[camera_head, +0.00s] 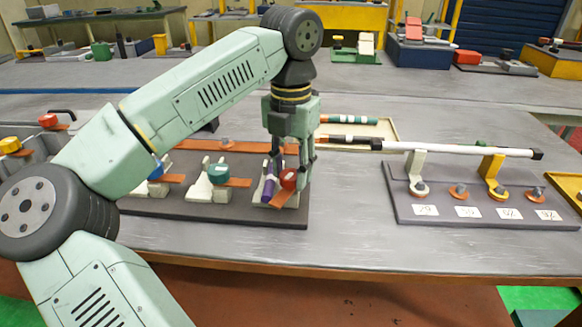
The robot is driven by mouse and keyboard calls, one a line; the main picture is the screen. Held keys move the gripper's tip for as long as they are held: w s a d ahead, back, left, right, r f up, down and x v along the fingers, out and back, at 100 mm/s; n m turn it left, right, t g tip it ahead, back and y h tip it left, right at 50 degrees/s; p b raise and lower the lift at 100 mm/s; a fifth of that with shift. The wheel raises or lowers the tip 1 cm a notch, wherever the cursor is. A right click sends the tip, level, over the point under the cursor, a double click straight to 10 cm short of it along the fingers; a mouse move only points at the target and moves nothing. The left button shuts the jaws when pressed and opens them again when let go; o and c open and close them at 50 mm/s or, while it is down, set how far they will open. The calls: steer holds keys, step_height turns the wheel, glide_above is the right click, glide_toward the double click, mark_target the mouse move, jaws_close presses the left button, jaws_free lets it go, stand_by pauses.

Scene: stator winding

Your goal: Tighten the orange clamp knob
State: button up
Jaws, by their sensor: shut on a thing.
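A red-orange clamp knob (288,179) sits on a pale clamp block (284,198) at the right end of a dark grey base board (235,213). My gripper (289,172) points straight down over this block. Its fingers are around the knob, shut on it, and hide part of it. A purple cylinder (268,189) stands tilted against the left side of the knob.
A teal knob (218,172) on a similar block stands to the left. On the right, a board (480,217) carries a white rod (455,150) on a white and a yellow bracket. A tray (388,126) lies behind my gripper. Bare table lies between the boards.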

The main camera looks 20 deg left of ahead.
mark_target(291, 174)
steer(key=m, duration=0.6)
steer(key=shift+w+r+m, duration=0.1)
steer(key=shift+r+m, duration=0.1)
steer(key=shift+m, duration=0.1)
steer(key=m, duration=0.5)
steer(key=shift+m, duration=0.3)
steer(key=shift+c, duration=0.2)
steer(key=o, duration=1.2)
steer(key=shift+f, duration=0.1)
step_height(291, 174, up, 8)
steer(key=shift+f, duration=0.25)
